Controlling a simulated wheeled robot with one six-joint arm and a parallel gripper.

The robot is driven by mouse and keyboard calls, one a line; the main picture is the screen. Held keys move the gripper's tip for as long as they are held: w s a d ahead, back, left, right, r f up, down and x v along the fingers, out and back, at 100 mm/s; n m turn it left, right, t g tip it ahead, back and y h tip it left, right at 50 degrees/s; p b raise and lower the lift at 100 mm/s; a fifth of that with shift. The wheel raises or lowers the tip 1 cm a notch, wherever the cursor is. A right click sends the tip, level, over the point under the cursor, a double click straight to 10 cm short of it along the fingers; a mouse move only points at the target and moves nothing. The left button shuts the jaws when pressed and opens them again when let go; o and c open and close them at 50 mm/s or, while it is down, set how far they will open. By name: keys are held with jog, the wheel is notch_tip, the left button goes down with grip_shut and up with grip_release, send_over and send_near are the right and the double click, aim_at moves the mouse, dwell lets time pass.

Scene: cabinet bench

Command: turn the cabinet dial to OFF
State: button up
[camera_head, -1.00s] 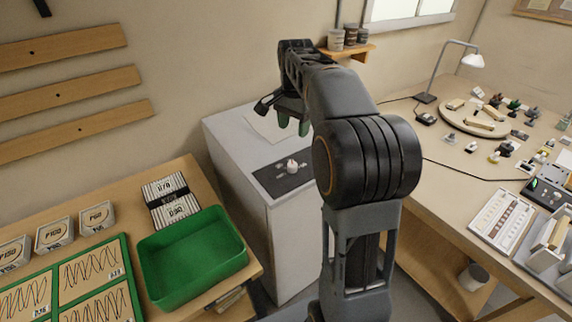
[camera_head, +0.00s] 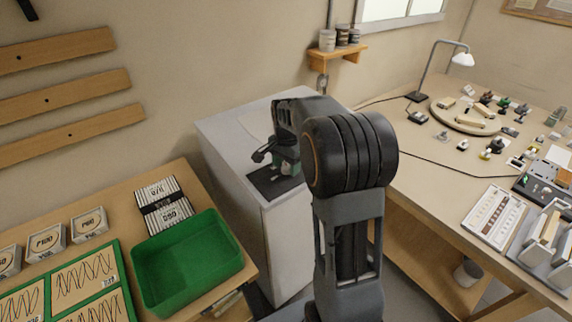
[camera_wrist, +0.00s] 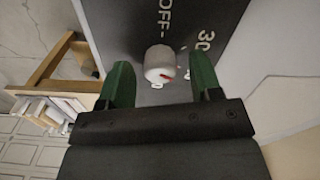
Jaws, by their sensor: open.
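The cabinet dial (camera_wrist: 159,66) is a small white knob with a red mark, on a dark panel (camera_wrist: 200,22) printed "OFF" and "30". In the wrist view the knob lies between and just beyond the green fingertips of my gripper (camera_wrist: 162,82), which is open with a gap on both sides of the knob. The red mark sits on the knob's lower right, away from the "OFF" print. In the head view my gripper (camera_head: 284,170) is low over the dark panel (camera_head: 268,187) on the white cabinet (camera_head: 238,160), and it hides most of the dial.
A green tray (camera_head: 190,292) and sandpaper stacks (camera_head: 163,203) lie on the bench left of the cabinet. A cluttered workbench (camera_head: 440,158) with a lamp stands at the right. A small shelf with cans (camera_head: 338,54) is on the wall behind.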

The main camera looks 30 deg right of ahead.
jog(key=shift+f, duration=0.15)
jog(key=c, duration=0.9)
jog(key=shift+c, duration=0.2)
